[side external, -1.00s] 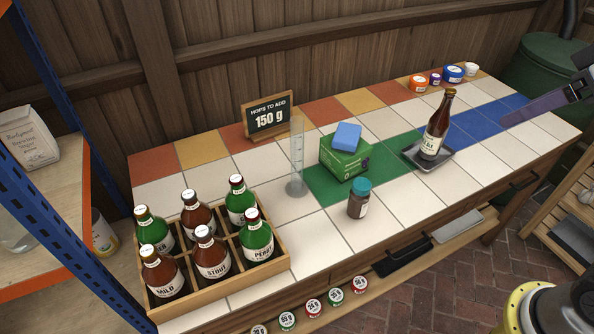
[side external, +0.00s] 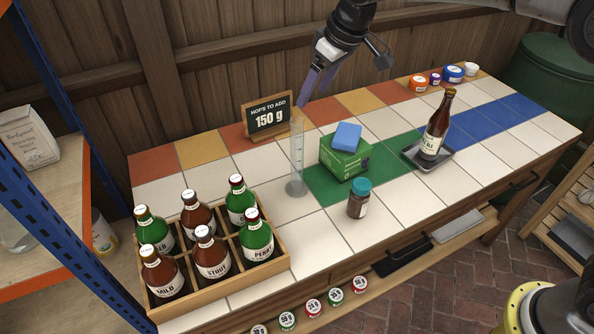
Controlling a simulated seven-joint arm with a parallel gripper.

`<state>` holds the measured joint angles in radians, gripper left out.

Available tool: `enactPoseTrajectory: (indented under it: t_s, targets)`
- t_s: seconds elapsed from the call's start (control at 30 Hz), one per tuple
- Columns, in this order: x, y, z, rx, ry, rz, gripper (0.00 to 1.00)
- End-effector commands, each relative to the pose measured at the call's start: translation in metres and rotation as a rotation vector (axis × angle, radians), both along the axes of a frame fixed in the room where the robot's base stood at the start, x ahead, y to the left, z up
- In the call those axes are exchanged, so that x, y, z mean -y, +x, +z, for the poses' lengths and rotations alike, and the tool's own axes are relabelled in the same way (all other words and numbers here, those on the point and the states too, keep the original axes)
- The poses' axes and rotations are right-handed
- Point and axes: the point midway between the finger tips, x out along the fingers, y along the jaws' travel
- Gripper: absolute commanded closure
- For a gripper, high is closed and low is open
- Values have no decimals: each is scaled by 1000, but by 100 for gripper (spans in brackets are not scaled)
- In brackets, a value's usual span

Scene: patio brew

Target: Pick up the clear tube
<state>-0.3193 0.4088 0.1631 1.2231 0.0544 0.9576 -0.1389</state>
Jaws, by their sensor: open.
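The clear tube (side external: 297,160) is a tall see-through cylinder with faint markings and a round foot. It stands upright on the white tiles, left of the green box and in front of the small chalkboard sign. My gripper (side external: 312,92) hangs above and just behind the tube's top, its purple-grey fingers pointing down and to the left. It is open and holds nothing. From this angle I cannot tell how far the fingertips are from the tube's rim.
A chalkboard sign (side external: 268,117) stands close behind the tube. A green box (side external: 345,160) with a blue sponge (side external: 347,137) is to its right, a brown jar (side external: 359,199) in front. A wooden bottle crate (side external: 218,287) fills the left front. A brown bottle (side external: 437,125) stands on a dark tray (side external: 411,154).

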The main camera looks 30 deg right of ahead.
Motion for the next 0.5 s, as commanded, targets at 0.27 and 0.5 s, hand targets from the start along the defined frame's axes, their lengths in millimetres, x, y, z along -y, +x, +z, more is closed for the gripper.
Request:
enactPoseTrajectory:
  t_s: [0.27, 0.5]
  targets:
    - [-9, 14, -44, -4, -1, 4, 24]
    - [-14, 26, -72, 0, 0, 3, 24]
